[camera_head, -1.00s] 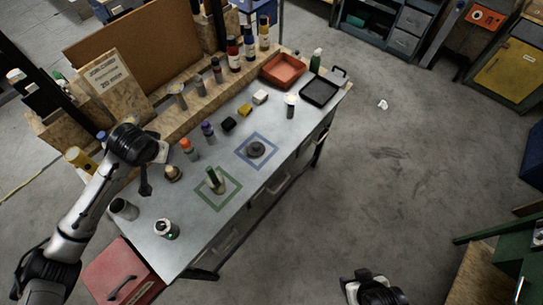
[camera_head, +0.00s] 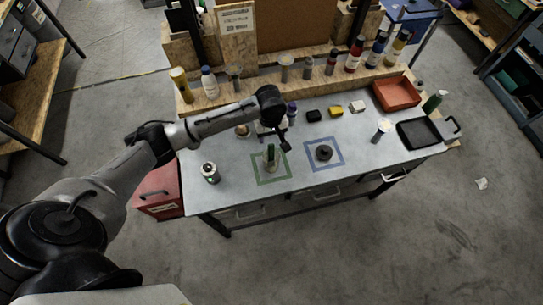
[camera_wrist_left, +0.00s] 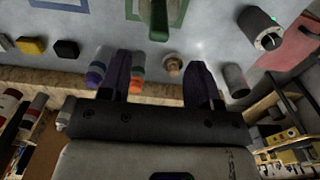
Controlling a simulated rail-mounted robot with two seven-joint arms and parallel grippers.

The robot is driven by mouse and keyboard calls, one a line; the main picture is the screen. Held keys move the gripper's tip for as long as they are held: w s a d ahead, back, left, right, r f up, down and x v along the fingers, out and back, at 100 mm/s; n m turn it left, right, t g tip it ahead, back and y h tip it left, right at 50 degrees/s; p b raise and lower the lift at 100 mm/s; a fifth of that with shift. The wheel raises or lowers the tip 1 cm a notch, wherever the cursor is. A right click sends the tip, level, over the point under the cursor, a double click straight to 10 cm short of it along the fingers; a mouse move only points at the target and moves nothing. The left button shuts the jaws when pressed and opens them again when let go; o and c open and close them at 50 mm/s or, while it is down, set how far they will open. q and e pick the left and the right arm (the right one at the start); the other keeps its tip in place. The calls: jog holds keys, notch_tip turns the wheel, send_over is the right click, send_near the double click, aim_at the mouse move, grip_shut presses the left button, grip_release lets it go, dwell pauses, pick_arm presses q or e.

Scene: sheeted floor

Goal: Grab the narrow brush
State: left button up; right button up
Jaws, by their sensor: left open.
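I cannot clearly pick out a narrow brush; the likeliest is an upright green-topped piece (camera_head: 270,155) inside the green square outline (camera_head: 272,183) on the workbench. In the left wrist view its green part (camera_wrist_left: 158,22) is at the top edge, beyond the fingertips. My left gripper (camera_head: 284,139) is above the bench, just behind and right of it. In the left wrist view the gripper (camera_wrist_left: 160,62) is open, with nothing held between its fingers. A round wooden-topped piece (camera_wrist_left: 172,65) shows in the gap from below. My right gripper is out of view.
A dark disc (camera_head: 323,153) lies in the blue square. A can (camera_head: 209,172) stands at front left. Purple (camera_wrist_left: 97,72) and orange-capped (camera_wrist_left: 137,76) bottles show near one finger. A red tray (camera_head: 397,93) and black tray (camera_head: 418,133) lie at right. The bench front is mostly clear.

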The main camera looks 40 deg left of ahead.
aim_at(271, 145)
pick_arm(q)
jog(key=shift+d+f+p, duration=0.1)
jog(key=shift+f+p, duration=0.3)
jog(key=shift+f, duration=4.15)
grip_shut()
